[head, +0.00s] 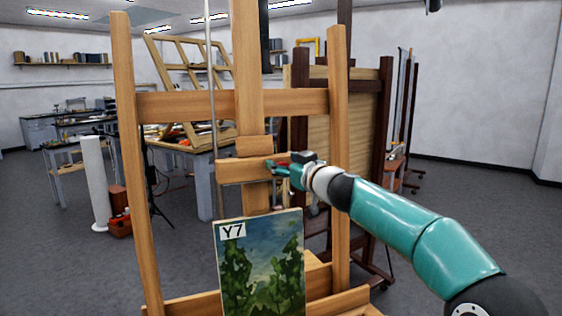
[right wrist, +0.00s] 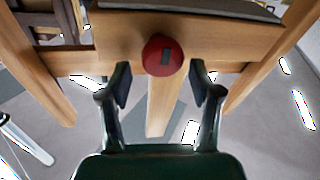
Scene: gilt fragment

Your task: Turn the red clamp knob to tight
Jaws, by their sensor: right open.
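The red clamp knob (right wrist: 162,55) is round, with a dark mark on its face, and sits on a wooden part of the easel. In the head view only a bit of red (head: 283,163) shows beside my gripper. My right gripper (right wrist: 160,72) is open, with a dark-padded finger on each side of the knob and a gap on both sides. Whether the fingertips reach past the knob's face, I cannot tell. In the head view the right gripper (head: 276,168) is at the easel's clamp block (head: 236,173). My left gripper is out of view.
The wooden easel (head: 144,200) stands in front of me, with a landscape painting (head: 262,265) labelled Y7 below the clamp block. A dark-framed easel (head: 384,130) stands behind on the right. Tables and a white cylinder (head: 94,180) are at the left. The floor at right is clear.

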